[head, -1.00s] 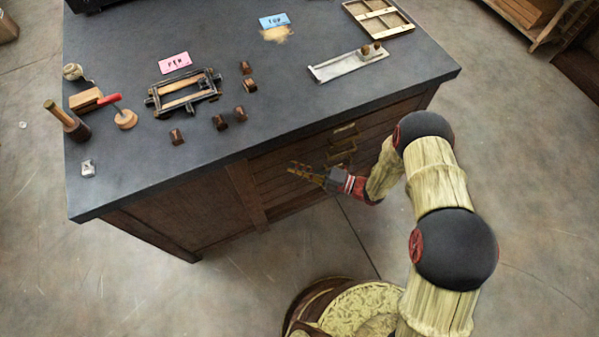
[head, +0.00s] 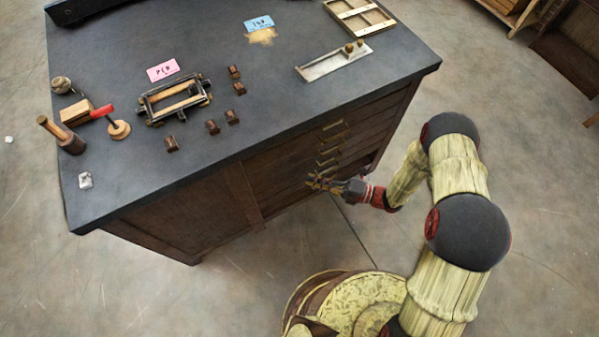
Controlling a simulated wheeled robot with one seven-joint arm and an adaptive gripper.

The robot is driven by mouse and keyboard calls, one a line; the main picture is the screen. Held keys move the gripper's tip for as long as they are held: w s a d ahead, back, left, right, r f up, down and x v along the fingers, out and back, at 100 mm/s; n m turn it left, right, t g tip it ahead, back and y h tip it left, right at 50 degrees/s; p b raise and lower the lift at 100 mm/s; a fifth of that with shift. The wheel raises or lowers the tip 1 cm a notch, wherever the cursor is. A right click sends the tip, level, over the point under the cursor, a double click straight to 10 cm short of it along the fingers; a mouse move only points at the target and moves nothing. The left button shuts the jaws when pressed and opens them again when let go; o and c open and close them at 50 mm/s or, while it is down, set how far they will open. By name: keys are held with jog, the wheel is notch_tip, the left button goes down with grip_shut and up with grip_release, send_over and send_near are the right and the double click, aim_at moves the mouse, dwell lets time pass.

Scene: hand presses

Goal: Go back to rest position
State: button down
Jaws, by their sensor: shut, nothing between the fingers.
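My gripper (head: 318,182) is at the end of my arm, in front of the drawer side of the dark cabinet and below the level of its top. Its fingers are small in the head view and look closed, with nothing in them. The arm is bent at the right of the view, over the floor. The drawer handles (head: 330,138) show just above and behind the gripper. I cannot tell whether the gripper touches the drawer front.
The dark worktop (head: 250,95) holds a metal frame (head: 174,98), several small brown blocks (head: 212,127), a pink card (head: 162,70), a blue card (head: 258,24), a pale tray (head: 333,62) and a red-handled tool (head: 118,129).

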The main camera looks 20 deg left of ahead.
jog(key=shift+w+d, duration=0.1)
jog(key=shift+d, duration=1.4)
jog(key=s+d+f+n+g+h, duration=0.2)
jog(key=s+n+g+h, duration=0.15)
jog(key=s+n, duration=0.55)
jog(key=s+d+r+n+g+h, duration=0.35)
jog(key=d+r+n, duration=0.2)
jog(key=n, duration=0.35)
jog(key=w+d+r+n+t+h, duration=0.25)
jog(key=d+r+n+h, duration=0.25)
jog(key=d+r+n, duration=0.45)
jog(key=w+d+r+n+t+h, duration=0.1)
jog(key=d+r+n+t+h, duration=0.45)
jog(key=r, duration=0.75)
jog(key=s+d+r+n+t, duration=0.1)
jog(key=d+r+t, duration=0.1)
jog(key=r, duration=0.7)
jog(key=s+d+r+n+t, duration=0.1)
jog(key=s+d+r+t, duration=0.1)
jog(key=r, duration=0.7)
jog(key=shift+s+d+t, duration=0.15)
jog(key=shift+d+t, duration=0.4)
jog(key=shift+t, duration=0.55)
